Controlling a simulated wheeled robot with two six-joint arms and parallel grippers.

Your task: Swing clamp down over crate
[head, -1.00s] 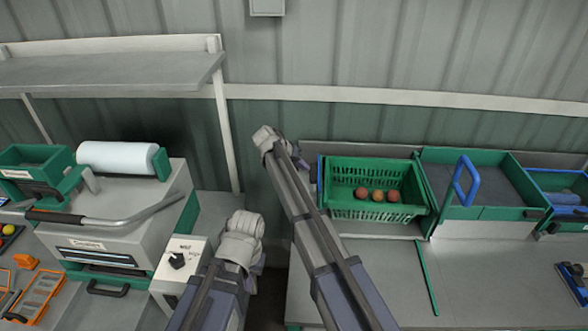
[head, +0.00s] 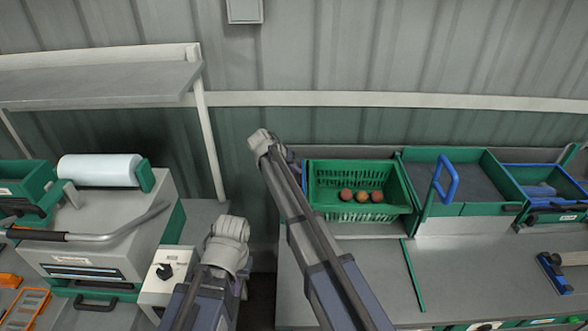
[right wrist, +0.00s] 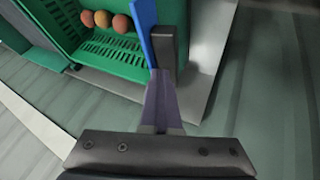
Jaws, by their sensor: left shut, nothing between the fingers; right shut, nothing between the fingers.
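The green crate (head: 325,210) stands on the bench near the wall, with several reddish tomatoes in it. A blue upright strip (head: 304,175) runs along its left side; it also shows in the right wrist view (right wrist: 145,32). A bent blue handle (head: 452,193) stands raised to the right of the crate; I cannot tell which blue part is the clamp. My right gripper (right wrist: 164,48) is shut and empty, with its dark tip beside the blue strip; I cannot tell whether they touch. My left gripper (head: 242,285) is shut, low at left, mostly hidden behind its wrist.
A grey machine with a white roll (head: 100,170) and bent lever stands at left. A green-walled tray (head: 467,210) sits right of the crate. A thin green strip (head: 412,275) lies on the bench. The bench front is mostly clear; a blue-based tool (head: 553,275) lies at right.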

